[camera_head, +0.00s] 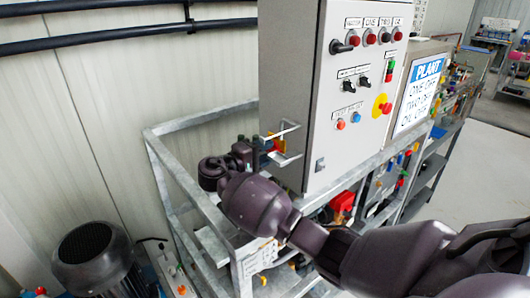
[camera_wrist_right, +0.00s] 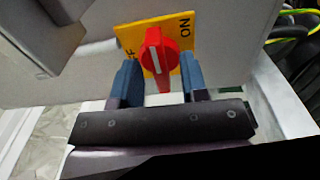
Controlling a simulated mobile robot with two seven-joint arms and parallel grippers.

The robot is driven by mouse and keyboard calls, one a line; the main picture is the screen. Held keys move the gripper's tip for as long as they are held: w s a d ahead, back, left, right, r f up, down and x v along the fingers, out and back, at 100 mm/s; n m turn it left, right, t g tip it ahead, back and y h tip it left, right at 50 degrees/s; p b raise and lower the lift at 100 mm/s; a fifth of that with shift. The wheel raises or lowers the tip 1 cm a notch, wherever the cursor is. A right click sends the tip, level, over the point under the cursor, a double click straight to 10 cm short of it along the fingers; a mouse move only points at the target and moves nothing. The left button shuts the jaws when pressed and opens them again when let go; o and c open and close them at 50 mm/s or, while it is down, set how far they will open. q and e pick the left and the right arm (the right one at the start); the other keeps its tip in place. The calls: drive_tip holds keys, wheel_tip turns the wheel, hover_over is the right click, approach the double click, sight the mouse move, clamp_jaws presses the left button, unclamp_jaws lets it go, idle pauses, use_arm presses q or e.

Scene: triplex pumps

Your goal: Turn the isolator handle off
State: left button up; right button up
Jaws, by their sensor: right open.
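The isolator handle (camera_wrist_right: 160,56) is red with a white line, on a yellow plate (camera_wrist_right: 187,58) on the grey cabinet's side. The plate reads ON at right; a partly hidden word ending in F is at left. The white line is near upright in the right wrist view. My right gripper (camera_wrist_right: 160,82) is open, its two blue-padded fingers on either side of the handle's lower part, with gaps showing. My left gripper is not in view.
The grey control cabinet (camera_head: 300,120) carries lamps, switches and a red emergency knob on its front. A metal frame (camera_head: 185,118) stands around and below my right wrist. A dark motor (camera_head: 88,250) is at lower left. Yellow-green cables (camera_wrist_right: 296,28) hang right of the plate.

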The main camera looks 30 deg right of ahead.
clamp_jaws()
drive_tip(key=shift+n, duration=9.2)
unclamp_jaws()
